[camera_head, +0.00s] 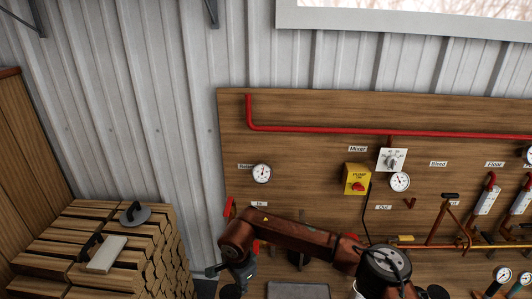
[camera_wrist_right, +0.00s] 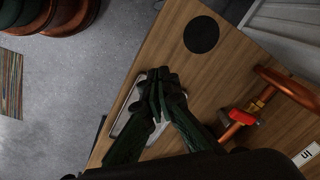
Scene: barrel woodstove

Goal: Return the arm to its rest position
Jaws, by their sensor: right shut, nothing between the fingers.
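My right arm (camera_head: 300,236), reddish brown with dark joints, reaches in from the bottom of the head view and bends leftward in front of the wooden board. Its wrist end points down near the bottom edge, and the fingertips are hard to make out there. In the right wrist view my right gripper (camera_wrist_right: 160,88) is shut and empty. It is over a light grey flat item (camera_wrist_right: 128,115) on the wooden surface and partly hides it; I cannot tell whether they touch. My left gripper is not in view.
The wooden board (camera_head: 310,112) carries a red pipe (camera_head: 330,130), gauges and a yellow pump box (camera_head: 356,179). A firewood stack (camera_head: 150,245) stands at left. In the wrist view, a red valve (camera_wrist_right: 240,118) is right of the gripper and a black disc (camera_wrist_right: 201,35) lies above.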

